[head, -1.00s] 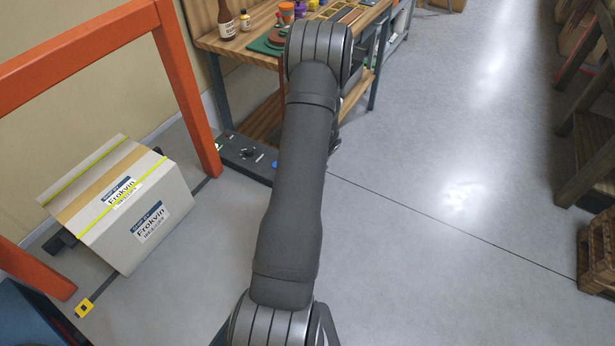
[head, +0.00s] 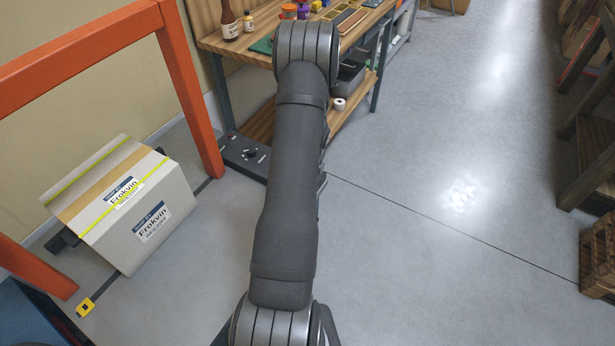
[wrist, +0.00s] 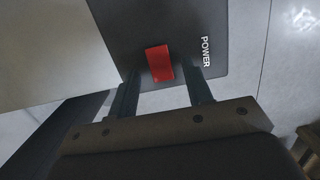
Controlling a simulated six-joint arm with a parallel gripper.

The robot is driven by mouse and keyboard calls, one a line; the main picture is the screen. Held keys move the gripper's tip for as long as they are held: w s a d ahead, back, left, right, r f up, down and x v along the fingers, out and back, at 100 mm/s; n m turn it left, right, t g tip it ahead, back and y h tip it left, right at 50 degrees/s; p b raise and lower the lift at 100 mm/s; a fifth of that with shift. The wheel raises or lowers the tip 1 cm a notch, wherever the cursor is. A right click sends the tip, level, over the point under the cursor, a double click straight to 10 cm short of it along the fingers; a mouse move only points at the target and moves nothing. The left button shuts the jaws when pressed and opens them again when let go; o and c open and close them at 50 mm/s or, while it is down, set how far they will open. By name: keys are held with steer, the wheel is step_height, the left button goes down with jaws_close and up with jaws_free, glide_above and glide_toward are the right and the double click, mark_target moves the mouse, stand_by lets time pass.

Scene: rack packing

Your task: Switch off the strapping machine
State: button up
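A red rocker switch (wrist: 160,63) sits on a dark grey panel (wrist: 120,25) beside the white word POWER, in the wrist view. My gripper (wrist: 162,72) is open and empty, its two dark fingers apart, one on each side of the switch's near end. I cannot tell whether the fingers touch the panel or which way the switch is set. In the head view an orange frame (head: 183,80) stands around a carton with yellow-green straps (head: 150,215). My arm hides the gripper and the red switch there.
A dark low box with a black knob (head: 249,155) lies by the frame's foot. A wooden bench (head: 215,42) with bottles and tins stands behind my arm. A yellow tape measure (head: 86,307) lies at lower left. Open floor (head: 430,250) is to the right.

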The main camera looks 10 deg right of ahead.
step_height(320, 180, up, 17)
steer(key=s+d, duration=0.1)
steer(key=shift+s+d+r, duration=0.15)
steer(key=shift+s+d, duration=0.15)
steer(key=shift+d, duration=0.05)
stand_by(0.4)
steer(key=f, duration=0.5)
steer(key=w+a+f, duration=0.1)
steer(key=f, duration=1.1)
steer(key=shift+w+a+f, duration=0.15)
steer(key=shift+w+a, duration=0.2)
steer(key=shift+f, duration=0.1)
steer(key=shift+s+d+t+y, duration=0.15)
steer(key=shift+t+y, duration=0.15)
stand_by(1.8)
steer(key=shift+s+d+t+y, duration=0.15)
steer(key=shift+d+t+y, duration=0.05)
steer(key=shift+t+y, duration=0.5)
